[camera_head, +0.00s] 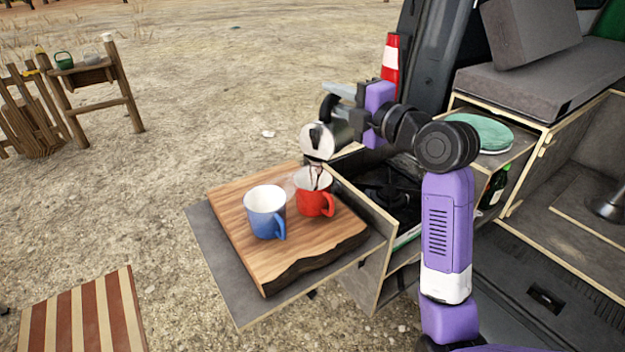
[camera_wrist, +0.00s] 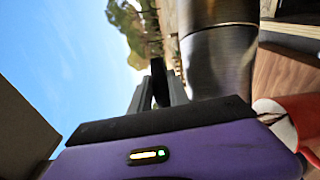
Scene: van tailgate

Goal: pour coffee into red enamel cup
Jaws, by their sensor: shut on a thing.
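The red enamel cup (camera_head: 314,196) stands upright on a wooden board at its right side, next to a blue cup (camera_head: 265,212). A metal coffee pot (camera_head: 318,141) is tilted above the red cup. A thin dark stream of coffee (camera_head: 316,178) runs from it down into the cup. My gripper (camera_head: 345,112) is shut on the pot, at its handle side. In the wrist view the pot's metal body (camera_wrist: 222,55) fills the upper middle, and part of the red cup (camera_wrist: 297,122) shows at the lower right. The level inside the cup cannot be made out.
The wooden board (camera_head: 240,222) lies on a grey pull-out shelf (camera_head: 215,262). A stove (camera_head: 385,188) sits in the drawer to the right. A red and white cone (camera_head: 391,62) stands behind. A striped seat (camera_head: 85,315) is at lower left.

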